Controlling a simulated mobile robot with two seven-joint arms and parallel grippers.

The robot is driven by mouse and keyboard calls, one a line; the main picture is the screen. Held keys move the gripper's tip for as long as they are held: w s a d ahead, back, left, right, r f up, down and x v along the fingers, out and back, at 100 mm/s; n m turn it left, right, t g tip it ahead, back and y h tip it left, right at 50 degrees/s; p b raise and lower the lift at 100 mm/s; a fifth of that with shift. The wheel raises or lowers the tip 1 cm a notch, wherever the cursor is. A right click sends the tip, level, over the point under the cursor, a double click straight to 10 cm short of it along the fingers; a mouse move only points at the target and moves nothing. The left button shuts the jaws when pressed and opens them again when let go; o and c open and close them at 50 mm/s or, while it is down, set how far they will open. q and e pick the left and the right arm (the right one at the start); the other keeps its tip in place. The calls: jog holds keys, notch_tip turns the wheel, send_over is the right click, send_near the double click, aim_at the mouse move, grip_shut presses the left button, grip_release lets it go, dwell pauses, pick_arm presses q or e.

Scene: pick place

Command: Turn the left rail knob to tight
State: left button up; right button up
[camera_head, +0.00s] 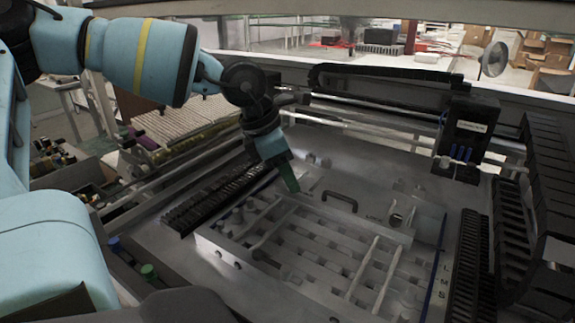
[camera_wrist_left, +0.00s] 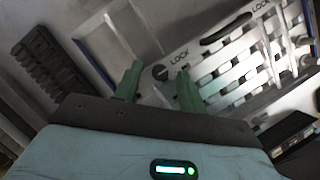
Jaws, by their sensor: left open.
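The left rail knob (camera_wrist_left: 160,72) is a dark round knob with a slot-like mark, beside the word LOCK on a light grey plate. In the left wrist view it shows between the two green fingers of my left gripper (camera_wrist_left: 160,70), which are apart. I cannot tell how high the fingertips are above it or whether they touch it. In the head view my left gripper (camera_head: 290,184) points down at the far left part of the grey fixture (camera_head: 222,246), and the left knob is hidden there. My right gripper is not in view.
Another dark knob (camera_head: 396,219) with a LOCK label is at the fixture's right. A black handle (camera_head: 340,197) stands between the two knob places. Black ribbed strips (camera_head: 215,198) flank the fixture. A gantry with a black box (camera_head: 468,130) is behind at the right.

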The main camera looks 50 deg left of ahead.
pick_arm(q)
grip_shut()
